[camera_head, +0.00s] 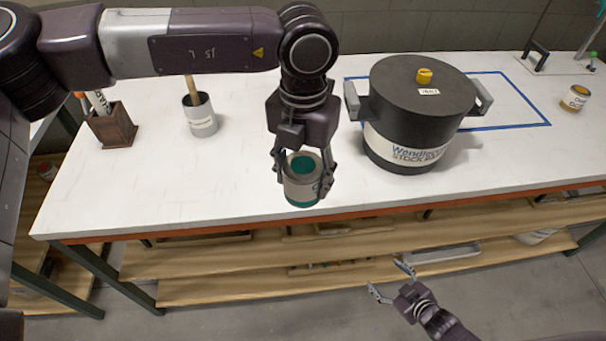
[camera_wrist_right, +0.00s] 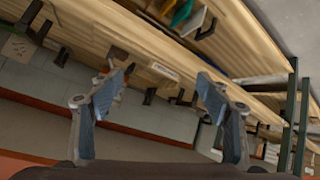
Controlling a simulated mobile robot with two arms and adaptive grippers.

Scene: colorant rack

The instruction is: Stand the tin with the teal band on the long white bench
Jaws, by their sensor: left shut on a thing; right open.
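The tin with the teal band (camera_head: 301,188) is upright between the fingers of my left gripper (camera_head: 303,172), which is shut on it. Its top shows a teal patch, and a teal band runs round its lower edge. The tin is over the front part of the long white bench (camera_head: 230,170); I cannot tell whether its base touches the surface. My right gripper (camera_head: 391,282) is open and empty, low in front of the bench. In the right wrist view its two fingers (camera_wrist_right: 160,110) are spread apart with nothing between them.
A large dark stock pot (camera_head: 417,105) stands right of the tin, partly on a blue outline. A grey cup (camera_head: 201,122) and a brown holder (camera_head: 113,128) stand to the left. A tin with an orange band (camera_head: 575,98) is far right. Wooden shelves (camera_head: 250,260) lie below.

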